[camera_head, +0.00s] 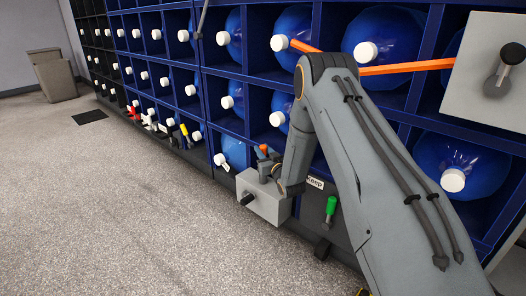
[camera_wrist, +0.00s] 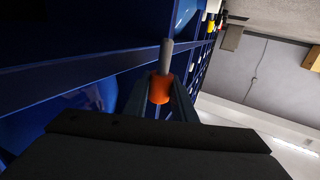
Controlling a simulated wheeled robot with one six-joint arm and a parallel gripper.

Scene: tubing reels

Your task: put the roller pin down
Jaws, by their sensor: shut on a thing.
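The roller pin (camera_wrist: 160,88) is held between the fingers of my gripper (camera_wrist: 160,98) in the wrist view. It has a grey shaft pointing away from the gripper and an orange part between the fingers. In the head view my gripper (camera_head: 268,168) is in front of the lower cubbies, just above a grey box with a black knob (camera_head: 262,200). A small orange bit (camera_head: 263,150), apparently the pin, shows there; most of it is too small or hidden to make out. I cannot tell whether the pin touches anything.
Blue cubbies (camera_head: 246,88) hold blue reels with white hubs. A "Keep" label (camera_head: 315,182) and a green-handled pin (camera_head: 331,205) are right of the gripper. The floor (camera_head: 110,185) at left is open.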

